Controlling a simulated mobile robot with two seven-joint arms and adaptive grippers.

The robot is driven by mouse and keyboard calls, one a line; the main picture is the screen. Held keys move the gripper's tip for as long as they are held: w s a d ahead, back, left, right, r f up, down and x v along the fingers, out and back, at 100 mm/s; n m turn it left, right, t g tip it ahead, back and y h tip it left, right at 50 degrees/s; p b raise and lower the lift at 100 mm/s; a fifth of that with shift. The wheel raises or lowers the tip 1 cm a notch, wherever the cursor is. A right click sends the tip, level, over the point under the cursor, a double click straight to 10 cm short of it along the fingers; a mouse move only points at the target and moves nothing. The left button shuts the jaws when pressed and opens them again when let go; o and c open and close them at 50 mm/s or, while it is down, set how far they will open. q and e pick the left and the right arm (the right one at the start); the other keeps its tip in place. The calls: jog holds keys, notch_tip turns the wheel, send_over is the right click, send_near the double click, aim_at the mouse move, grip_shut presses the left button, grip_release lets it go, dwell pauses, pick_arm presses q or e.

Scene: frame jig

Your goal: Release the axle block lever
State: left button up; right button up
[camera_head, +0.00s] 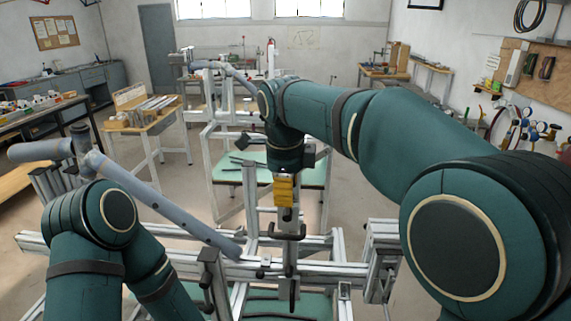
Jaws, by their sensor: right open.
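My right gripper (287,230) hangs down at the middle of the head view, below an orange-yellow wrist part. Its dark fingers are spread and hold nothing that I can see. It is in front of or over an upright aluminium post of the frame jig (320,270). A dark lever-like part (208,296) stands on the jig to the left, and another dark bar (292,294) hangs below the gripper. I cannot tell which, if either, is the axle block lever. My left arm bends down at lower left; its gripper is out of view.
A long grey-blue tube (165,207) slopes across the left side down to the jig. A green-topped stand (228,167) is behind the jig. A bench with metal bars (150,110) stands at back left. Open floor lies left and right of the jig.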

notch_tip(320, 180, up, 10)
jog(key=s, duration=0.1)
jog(key=shift+s+r, duration=0.15)
jog(key=shift+s, duration=0.15)
jog(key=shift+a, duration=0.1)
